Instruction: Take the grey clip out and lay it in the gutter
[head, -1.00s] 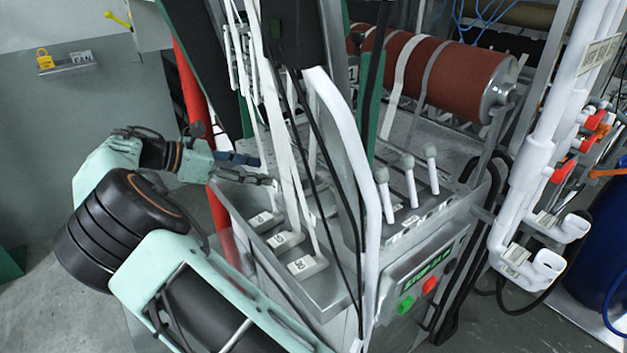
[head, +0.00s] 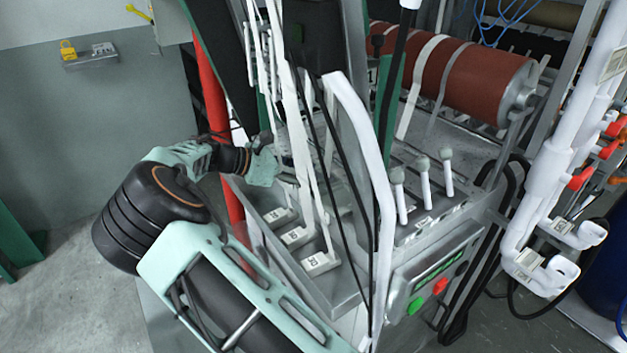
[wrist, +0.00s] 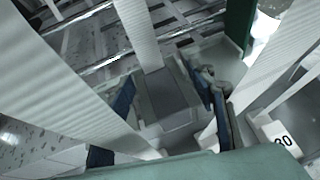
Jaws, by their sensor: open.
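My gripper (head: 288,166) is open among the pale hanging straps, at the left side of the machine in the head view. Its fingers are partly hidden there by the straps. In the wrist view, my gripper (wrist: 168,97) shows two blue-padded fingers, apart, on either side of a grey block (wrist: 168,92). The block looks like the grey clip; it sits at the lower end of a pale strap, with a visible gap to the pads. I cannot make out the grey clip in the head view. I cannot tell for sure which metal channel is the gutter.
White numbered blocks (head: 297,235) sit at the strap ends on the metal machine; one marked 30 (wrist: 280,140) shows in the wrist view. Grey-topped levers (head: 423,180), a white pipe (head: 365,150) and a red roller (head: 465,78) stand to the right. Straps crowd the gripper.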

